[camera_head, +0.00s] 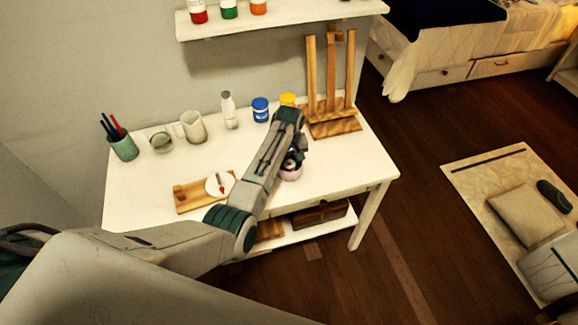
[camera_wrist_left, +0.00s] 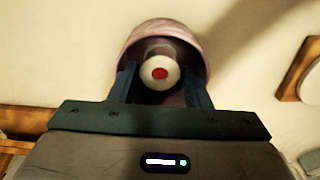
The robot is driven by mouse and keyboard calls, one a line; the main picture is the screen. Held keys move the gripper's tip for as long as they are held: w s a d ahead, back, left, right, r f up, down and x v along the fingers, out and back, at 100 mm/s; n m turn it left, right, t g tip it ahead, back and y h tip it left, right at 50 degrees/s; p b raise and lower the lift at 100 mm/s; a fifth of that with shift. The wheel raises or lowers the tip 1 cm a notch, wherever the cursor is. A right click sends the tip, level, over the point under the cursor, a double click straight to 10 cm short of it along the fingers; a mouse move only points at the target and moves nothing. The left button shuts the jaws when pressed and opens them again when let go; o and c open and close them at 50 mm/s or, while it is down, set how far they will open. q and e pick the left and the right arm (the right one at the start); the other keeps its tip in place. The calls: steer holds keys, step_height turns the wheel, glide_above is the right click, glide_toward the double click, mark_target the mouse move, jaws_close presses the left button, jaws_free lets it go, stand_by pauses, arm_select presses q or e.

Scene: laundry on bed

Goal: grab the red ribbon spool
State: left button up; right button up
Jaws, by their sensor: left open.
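My left gripper (camera_head: 291,156) is over the right part of the white table (camera_head: 340,175), pointing down. In the left wrist view my left gripper (camera_wrist_left: 160,82) is open, with one finger on each side of a white round piece with a red centre (camera_wrist_left: 160,74). This may be the end of the ribbon spool, but I cannot be sure. A pinkish rounded thing (camera_wrist_left: 133,42) surrounds it from behind; its pink edge (camera_head: 291,174) also shows under the gripper in the head view. I cannot tell whether the fingers touch anything. My right gripper is not in view.
A wooden tray (camera_head: 187,197) with a white dish (camera_head: 219,184) lies left of my arm. A pen cup (camera_head: 123,148), glass jar (camera_head: 161,141), mug (camera_head: 193,127), white bottle (camera_head: 229,112), blue jar (camera_head: 260,110) and yellow jar (camera_head: 288,99) line the back. A wooden easel (camera_head: 331,105) stands behind right.

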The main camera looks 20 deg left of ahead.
arm_select(q)
steer(key=shift+s+d+f, duration=0.15)
steer(key=shift+s+f, duration=0.55)
steer(key=shift+f, duration=0.2)
steer(key=c, duration=0.6)
steer(key=r, duration=0.3)
steer(key=w+r+b, duration=0.1)
steer(key=r, duration=0.2)
steer(key=shift+w, duration=0.2)
step_height(320, 180, up, 7)
steer(key=p, duration=0.2)
steer(key=shift+f, duration=0.15)
